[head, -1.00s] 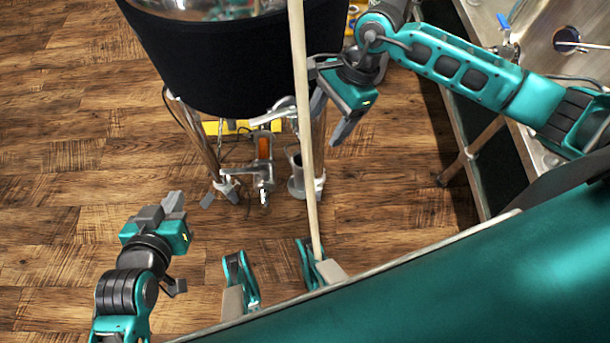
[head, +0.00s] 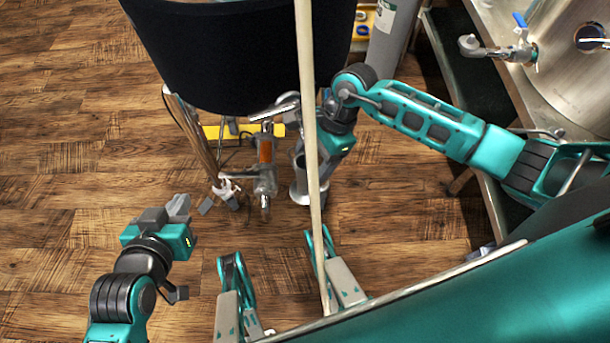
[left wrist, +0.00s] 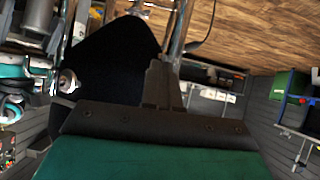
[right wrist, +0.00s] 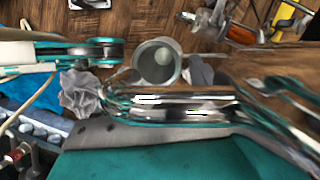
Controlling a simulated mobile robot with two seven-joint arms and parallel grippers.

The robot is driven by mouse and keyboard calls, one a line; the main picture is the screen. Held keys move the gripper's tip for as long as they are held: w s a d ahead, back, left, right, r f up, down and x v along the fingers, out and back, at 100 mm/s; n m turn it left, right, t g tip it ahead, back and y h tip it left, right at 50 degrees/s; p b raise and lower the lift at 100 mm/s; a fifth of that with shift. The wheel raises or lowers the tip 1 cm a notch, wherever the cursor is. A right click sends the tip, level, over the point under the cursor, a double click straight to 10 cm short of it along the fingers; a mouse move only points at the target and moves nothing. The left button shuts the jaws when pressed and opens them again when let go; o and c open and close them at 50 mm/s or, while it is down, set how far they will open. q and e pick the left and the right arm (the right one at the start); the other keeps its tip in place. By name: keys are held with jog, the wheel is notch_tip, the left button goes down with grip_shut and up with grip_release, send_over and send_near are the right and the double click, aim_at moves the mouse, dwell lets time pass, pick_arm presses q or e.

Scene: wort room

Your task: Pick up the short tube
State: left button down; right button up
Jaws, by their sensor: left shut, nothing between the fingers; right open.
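The short tube (head: 299,183) looks like a grey, open-topped cylinder standing on the wooden floor beside a leg of the black kettle. The pale pole and my right arm partly cover it in the head view. The right wrist view shows its round open mouth (right wrist: 157,60), empty as far as I can see, beyond a shiny metal bar. My right gripper (head: 330,168) is open, close to the tube on its right side; its fingertips are mostly hidden. My left gripper (head: 179,207) is shut and empty, to the left, apart from the tube.
The black kettle (head: 235,60) stands above on metal legs (head: 195,140). A valve with an orange part (head: 265,152) hangs left of the tube. A long pale pole (head: 308,100) crosses the view. A steel sink (head: 565,70) is at the right. Floor at left is clear.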

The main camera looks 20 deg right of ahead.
jog(key=shift+x, duration=0.9)
jog(key=shift+a+f, duration=0.1)
jog(key=shift+f, duration=0.25)
jog(key=c, duration=1.1)
jog(key=shift+r, duration=0.2)
